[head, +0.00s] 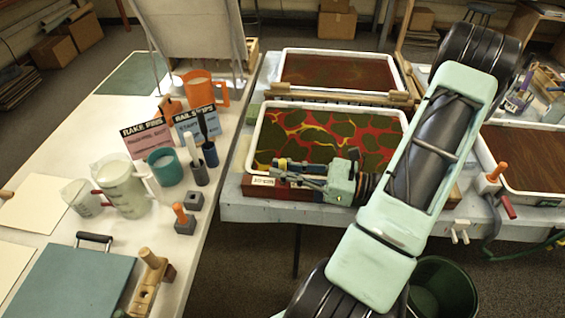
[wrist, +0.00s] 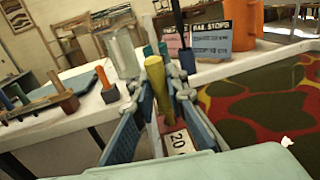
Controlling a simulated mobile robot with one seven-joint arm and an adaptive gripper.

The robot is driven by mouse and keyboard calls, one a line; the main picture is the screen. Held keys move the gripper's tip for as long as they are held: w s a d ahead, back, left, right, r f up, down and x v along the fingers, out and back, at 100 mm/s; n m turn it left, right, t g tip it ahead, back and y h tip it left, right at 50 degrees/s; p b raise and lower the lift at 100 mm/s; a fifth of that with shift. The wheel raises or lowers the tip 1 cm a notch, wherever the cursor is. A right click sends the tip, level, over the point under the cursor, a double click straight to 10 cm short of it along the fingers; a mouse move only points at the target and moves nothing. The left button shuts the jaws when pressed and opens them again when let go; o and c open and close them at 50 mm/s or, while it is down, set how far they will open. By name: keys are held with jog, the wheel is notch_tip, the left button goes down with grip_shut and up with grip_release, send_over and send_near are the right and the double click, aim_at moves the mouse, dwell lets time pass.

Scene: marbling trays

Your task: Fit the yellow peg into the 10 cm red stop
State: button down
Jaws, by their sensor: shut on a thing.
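The yellow peg (wrist: 159,88) stands roughly upright between the two fingers of my gripper (wrist: 161,80) in the wrist view. My gripper is shut on it. In the head view my gripper (head: 285,172) is over the front left corner of the near tray with red and green marbling. The peg is too small to make out clearly there. A white tag marked 20 (wrist: 180,143) shows below the peg in the wrist view. I cannot tell which thing is the 10 cm red stop; the peg's lower end is partly hidden by the fingers.
The near tray (head: 401,125) sits on the grey table. A dark floor gap separates the tables.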

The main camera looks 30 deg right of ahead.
jog(key=c, duration=1.8)
grip_release()
jog(key=shift+f, duration=0.1)
jog(key=shift+c, duration=0.2)
notch_tip(320, 180, up, 10)
jog(key=shift+r, duration=0.1)
